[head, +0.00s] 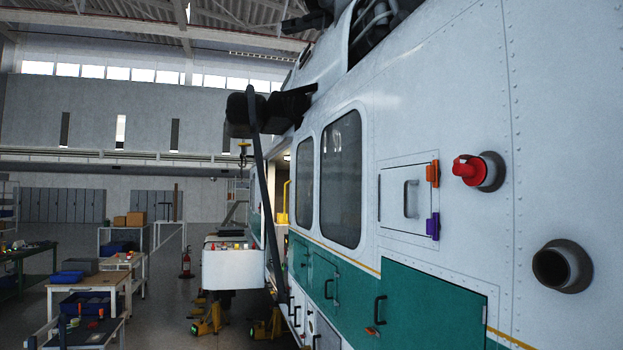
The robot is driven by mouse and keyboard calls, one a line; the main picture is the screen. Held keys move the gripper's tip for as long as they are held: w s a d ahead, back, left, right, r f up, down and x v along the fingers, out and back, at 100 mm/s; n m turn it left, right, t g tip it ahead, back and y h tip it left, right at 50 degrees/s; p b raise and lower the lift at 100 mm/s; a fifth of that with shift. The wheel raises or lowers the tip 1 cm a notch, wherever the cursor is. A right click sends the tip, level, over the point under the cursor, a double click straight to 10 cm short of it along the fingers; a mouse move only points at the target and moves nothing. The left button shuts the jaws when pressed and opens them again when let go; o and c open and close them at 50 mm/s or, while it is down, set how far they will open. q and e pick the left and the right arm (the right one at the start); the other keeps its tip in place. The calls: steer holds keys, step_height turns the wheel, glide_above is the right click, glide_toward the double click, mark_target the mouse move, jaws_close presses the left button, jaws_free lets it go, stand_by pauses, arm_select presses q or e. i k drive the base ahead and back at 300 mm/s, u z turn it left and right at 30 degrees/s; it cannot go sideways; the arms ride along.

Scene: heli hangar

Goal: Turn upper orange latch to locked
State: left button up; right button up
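The upper orange latch (432,174) sits at the upper right edge of a small white hatch (393,200) in the helicopter's side. It looks upright, taller than wide; I cannot tell from this view whether it is locked. A purple latch (433,227) sits at the lower right edge of the same hatch. The hatch has a grey vertical handle (411,199) and looks closed. Neither of my grippers is in view.
A red capped plug (468,170) and a dark round pipe (562,266) stick out from the fuselage (470,90) right of the hatch. A green panel (430,310) lies below. Workbenches (95,285) stand at left. Open floor (165,310) lies between them and the helicopter.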

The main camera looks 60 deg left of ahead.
mark_target(434, 173)
steer(key=u, duration=1.2)
